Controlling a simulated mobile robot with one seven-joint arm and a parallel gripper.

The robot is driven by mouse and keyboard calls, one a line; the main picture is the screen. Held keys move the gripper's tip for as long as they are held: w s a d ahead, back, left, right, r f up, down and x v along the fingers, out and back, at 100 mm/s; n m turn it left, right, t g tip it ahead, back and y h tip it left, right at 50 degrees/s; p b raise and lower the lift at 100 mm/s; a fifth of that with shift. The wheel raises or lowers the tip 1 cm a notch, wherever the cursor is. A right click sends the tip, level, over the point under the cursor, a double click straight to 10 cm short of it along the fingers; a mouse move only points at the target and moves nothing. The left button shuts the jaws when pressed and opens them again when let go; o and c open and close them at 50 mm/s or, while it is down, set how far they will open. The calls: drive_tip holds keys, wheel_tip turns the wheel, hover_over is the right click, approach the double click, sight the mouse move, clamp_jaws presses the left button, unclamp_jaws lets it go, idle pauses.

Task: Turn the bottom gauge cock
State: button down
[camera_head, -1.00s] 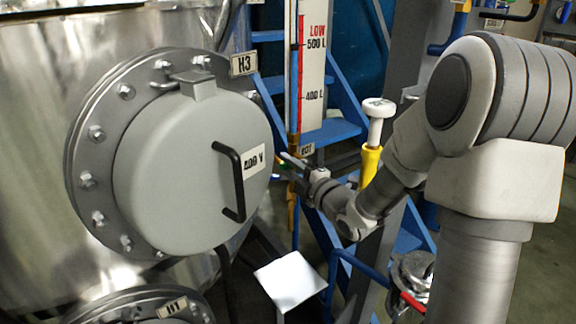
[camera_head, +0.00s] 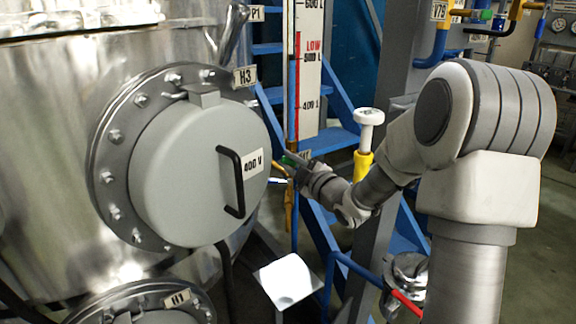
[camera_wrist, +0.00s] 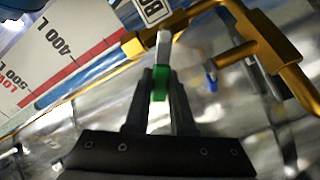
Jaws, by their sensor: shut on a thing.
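The bottom gauge cock has a green lever (camera_wrist: 160,85) on brass pipework (camera_wrist: 262,50), below the level scale. My gripper (camera_wrist: 161,78) is shut on the green lever, with one finger on each side of it. In the head view my gripper (camera_head: 294,163) reaches in from the right, just beside the vessel's round cover. A bit of green shows there at its fingers, and the rest of the cock is mostly hidden.
The level scale (camera_head: 312,75) rises above the cock. A round grey manway cover (camera_head: 185,175) with a black handle (camera_head: 233,182) stands close left. A yellow post with a white knob (camera_head: 369,118) is near my arm. Blue stairs (camera_head: 332,138) are behind.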

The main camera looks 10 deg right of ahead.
drive_tip(key=m, duration=0.1)
drive_tip(key=d+r+m+p, duration=0.1)
drive_tip(key=m, duration=0.1)
drive_tip(key=shift+w+r, duration=0.2)
drive_tip(key=shift+r, duration=0.05)
drive_tip(key=m+p, duration=0.1)
drive_tip(key=m, duration=0.1)
drive_tip(key=shift+w+d+r+m+p, duration=0.2)
drive_tip(key=shift+d+r+m+p, duration=0.1)
drive_tip(key=shift+d+r+p, duration=0.1)
drive_tip(key=shift+w+d+r+m+p, duration=0.1)
drive_tip(key=shift+d+m+p, duration=0.2)
drive_tip(key=shift+m, duration=0.3)
drive_tip(key=shift+w+d+r+m+p, duration=0.15)
drive_tip(key=shift+m+p, duration=0.2)
drive_tip(key=shift+m, duration=0.25)
drive_tip(key=shift+w+d+f+m+p, duration=0.15)
drive_tip(key=shift+d+m+p, duration=0.3)
drive_tip(key=shift+m, duration=0.45)
drive_tip(key=c, duration=1)
unclamp_jaws()
drive_tip(key=shift+c, duration=0.2)
